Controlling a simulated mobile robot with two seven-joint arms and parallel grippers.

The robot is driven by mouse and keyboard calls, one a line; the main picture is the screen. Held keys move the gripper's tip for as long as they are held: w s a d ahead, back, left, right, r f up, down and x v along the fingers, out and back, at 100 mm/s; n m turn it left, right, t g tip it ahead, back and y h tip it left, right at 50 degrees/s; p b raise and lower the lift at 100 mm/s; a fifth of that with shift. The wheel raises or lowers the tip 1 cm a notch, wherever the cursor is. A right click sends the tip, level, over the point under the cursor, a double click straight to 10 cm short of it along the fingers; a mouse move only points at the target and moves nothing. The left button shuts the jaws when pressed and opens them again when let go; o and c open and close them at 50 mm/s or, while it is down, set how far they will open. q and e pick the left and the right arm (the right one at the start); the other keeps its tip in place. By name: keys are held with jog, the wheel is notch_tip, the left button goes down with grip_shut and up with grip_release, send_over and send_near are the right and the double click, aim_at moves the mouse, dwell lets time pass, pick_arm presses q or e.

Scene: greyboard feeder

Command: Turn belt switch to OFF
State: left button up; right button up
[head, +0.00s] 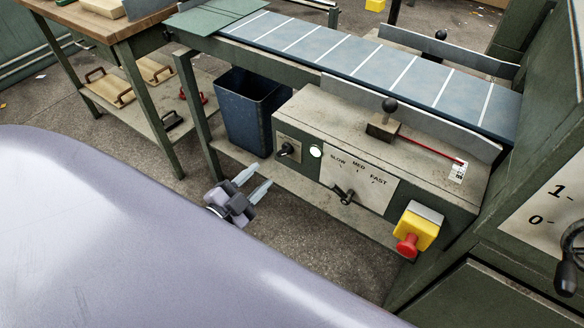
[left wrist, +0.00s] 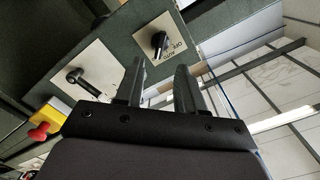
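The belt switch is a small black knob (head: 287,149) on a pale plate at the left end of the feeder's control panel. In the left wrist view the knob (left wrist: 158,41) sits on a plate with lettering that seems to read OFF and AUTO; its exact setting is unclear. My left gripper (head: 261,177) is open and empty, below and left of the switch in the head view. In the left wrist view its two fingers (left wrist: 159,68) stand apart, with the knob beyond their tips and not touched. My right gripper is not in view.
A white lamp (head: 315,151) and a speed knob (head: 345,197) marked SLOW, MED, FAST are right of the switch. A red stop button (head: 407,245) on a yellow box juts out further right. A blue bin (head: 250,110) stands behind my left gripper. A belt (head: 370,60) runs above.

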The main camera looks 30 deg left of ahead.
aim_at(282, 155)
pick_arm(q)
jog(key=shift+w+d+b, duration=0.2)
jog(key=shift+w+b, duration=0.05)
jog(key=shift+w, duration=1.7)
jog(key=shift+w+d+b, duration=0.2)
jog(key=shift+w+b, duration=0.05)
jog(key=shift+w, duration=1.65)
grip_shut()
